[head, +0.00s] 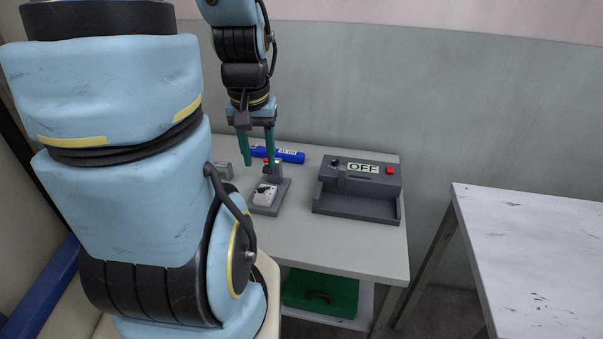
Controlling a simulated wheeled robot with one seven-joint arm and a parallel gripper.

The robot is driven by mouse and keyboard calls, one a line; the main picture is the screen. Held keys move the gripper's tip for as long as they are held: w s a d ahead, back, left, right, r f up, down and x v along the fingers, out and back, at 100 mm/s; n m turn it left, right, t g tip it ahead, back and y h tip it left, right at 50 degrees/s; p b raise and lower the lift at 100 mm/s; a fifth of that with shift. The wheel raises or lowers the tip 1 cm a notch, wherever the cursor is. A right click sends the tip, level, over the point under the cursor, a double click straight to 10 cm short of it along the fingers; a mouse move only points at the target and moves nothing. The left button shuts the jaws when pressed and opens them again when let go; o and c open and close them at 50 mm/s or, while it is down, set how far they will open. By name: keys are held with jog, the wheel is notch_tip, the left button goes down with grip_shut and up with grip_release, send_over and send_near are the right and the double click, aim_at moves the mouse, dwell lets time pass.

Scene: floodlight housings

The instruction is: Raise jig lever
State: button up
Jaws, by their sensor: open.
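The jig (283,189) is a small grey fixture on the workbench, with a white part (264,194) lying on its base. A short upright at its back carries a small green spot and a red one. A dark piece (267,171) by this upright may be the lever; it is small and partly behind a finger, so I cannot tell its position. My gripper (258,164) points down with its two teal fingers apart and nothing seen between them. The fingertips are at the jig's back end in the picture; I cannot tell whether they touch it.
A dark grey device (358,206) with an OFF display and red button stands right of the jig. A blue labelled bar (291,156) lies behind, a grey block (223,170) to the left. A green box (320,294) sits below. Another table (530,245) is at right.

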jog(key=shift+s+d, duration=0.1)
jog(key=shift+s, duration=0.15)
jog(key=shift+r, duration=0.1)
notch_tip(320, 180, up, 4)
jog(key=p, duration=0.4)
dwell(0.4)
grip_shut()
dwell(1.2)
